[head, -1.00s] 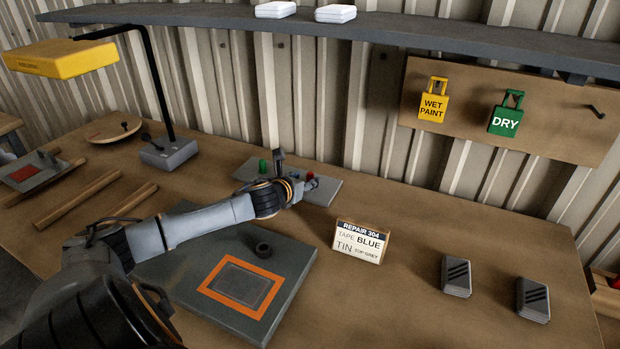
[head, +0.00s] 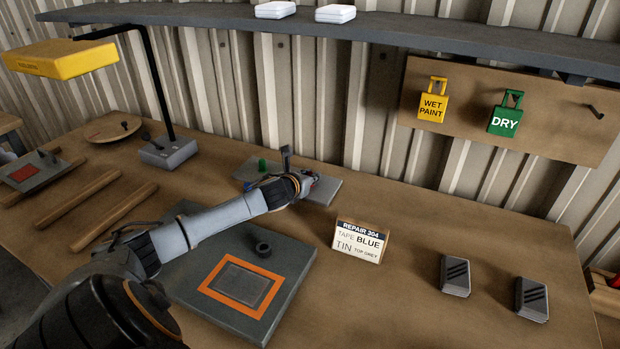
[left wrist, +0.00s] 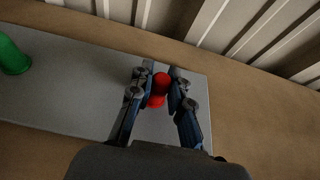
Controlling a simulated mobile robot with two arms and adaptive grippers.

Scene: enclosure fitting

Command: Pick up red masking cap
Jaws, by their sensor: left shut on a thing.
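The red masking cap (left wrist: 160,84) stands on the grey plate (left wrist: 62,90) in the left wrist view, between the fingers of my left gripper (left wrist: 158,80). The fingers are shut on it, one on each side. In the head view my left gripper (head: 308,183) is over the right part of the grey plate (head: 326,193), and the cap is mostly hidden by it. A green cap (head: 262,165) stands on the same plate to the left; it also shows in the left wrist view (left wrist: 12,56). My right gripper is in neither view.
A dark panel (head: 285,258) with an orange-framed patch (head: 216,277) and a black ring (head: 263,247) lies in front. A repair sign (head: 360,242) stands right of it. A lamp base (head: 168,152) is at left. The corrugated wall is close behind the plate.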

